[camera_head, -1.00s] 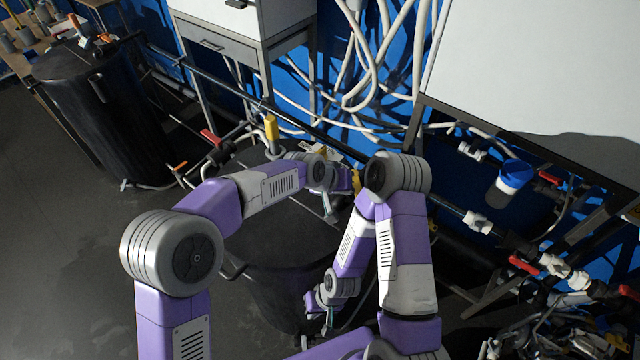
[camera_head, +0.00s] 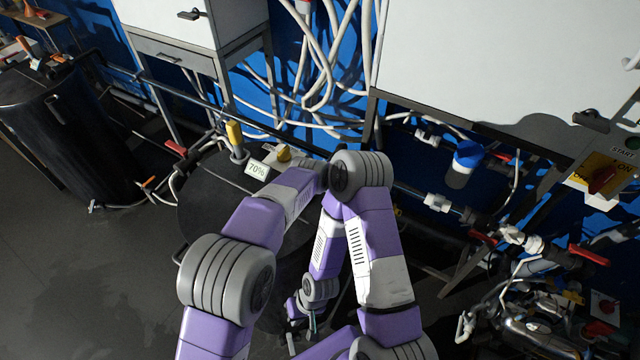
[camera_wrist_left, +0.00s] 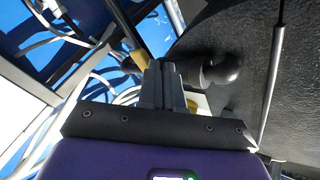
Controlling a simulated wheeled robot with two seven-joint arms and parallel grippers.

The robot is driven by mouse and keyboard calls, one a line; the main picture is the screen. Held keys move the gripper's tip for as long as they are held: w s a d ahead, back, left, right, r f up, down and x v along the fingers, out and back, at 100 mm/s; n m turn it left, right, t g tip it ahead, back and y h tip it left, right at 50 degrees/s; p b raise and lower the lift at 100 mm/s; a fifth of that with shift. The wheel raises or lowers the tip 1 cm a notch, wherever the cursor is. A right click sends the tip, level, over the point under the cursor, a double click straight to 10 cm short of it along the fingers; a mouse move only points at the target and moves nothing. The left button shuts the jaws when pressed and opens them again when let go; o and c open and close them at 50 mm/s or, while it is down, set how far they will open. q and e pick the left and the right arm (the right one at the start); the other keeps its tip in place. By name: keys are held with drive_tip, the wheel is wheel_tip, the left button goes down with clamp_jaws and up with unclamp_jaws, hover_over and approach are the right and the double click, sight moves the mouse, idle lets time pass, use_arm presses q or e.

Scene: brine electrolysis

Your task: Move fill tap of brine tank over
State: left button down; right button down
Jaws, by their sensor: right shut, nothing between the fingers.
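A dark tank (camera_head: 205,205) stands in the middle left of the head view, partly hidden by my left arm. On its far side are a yellow-handled tap (camera_head: 235,134), a sign reading 70% (camera_head: 257,169) and a yellow knob (camera_head: 283,153). I cannot tell for sure which fitting is the fill tap. My left arm reaches over the tank; its gripper is hidden in the head view. In the left wrist view my left gripper (camera_wrist_left: 165,75) has its fingers together, close to a dark rounded fitting (camera_wrist_left: 220,70); contact is unclear. My right gripper (camera_head: 300,330) is shut and empty, low beside the tank.
Another black tank (camera_head: 60,130) stands at the left. Pipes with red-handled valves (camera_head: 482,238) run along the right. A white cabinet (camera_head: 180,25) and a large white panel (camera_head: 480,60) stand at the back. A blue-capped container (camera_head: 467,157) hangs at the right. Open floor (camera_head: 60,280) lies lower left.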

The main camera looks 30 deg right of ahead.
drive_tip(key=shift+s+r, duration=0.1)
drive_tip(key=shift+s, duration=0.05)
use_arm(q)
drive_tip(key=shift+r, duration=0.1)
idle(0.6)
